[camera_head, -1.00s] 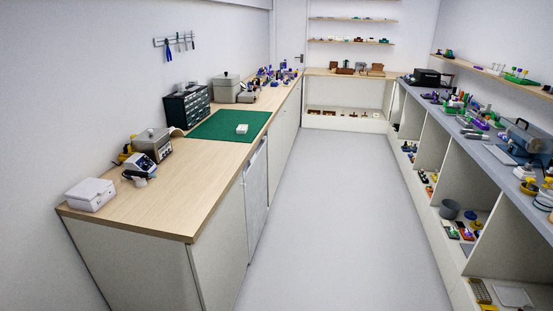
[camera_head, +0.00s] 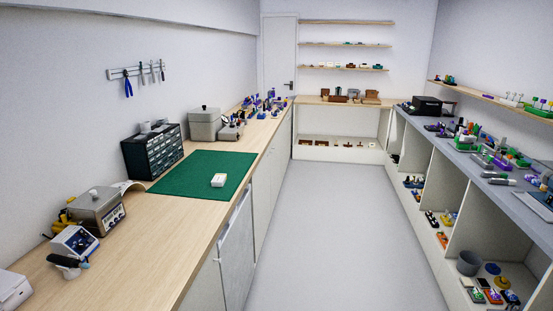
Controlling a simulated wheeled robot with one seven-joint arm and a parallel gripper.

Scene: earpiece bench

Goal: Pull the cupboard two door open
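The cupboard fronts are under the wooden bench (camera_head: 150,262) on the left, seen at a steep angle. A near pale front (camera_head: 207,288) is cut by the lower edge of the view. Beyond it is a lighter speckled panel (camera_head: 237,255), then further pale fronts (camera_head: 267,190) towards the back. These fronts look shut. No label shows, so I cannot tell which is cupboard two. My gripper is not in view.
The grey floor (camera_head: 325,235) between the benches is clear. Open shelving under the right bench (camera_head: 470,170) holds small parts and a grey bin (camera_head: 468,262). A green mat (camera_head: 190,182) and a drawer cabinet (camera_head: 152,150) are on the left bench.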

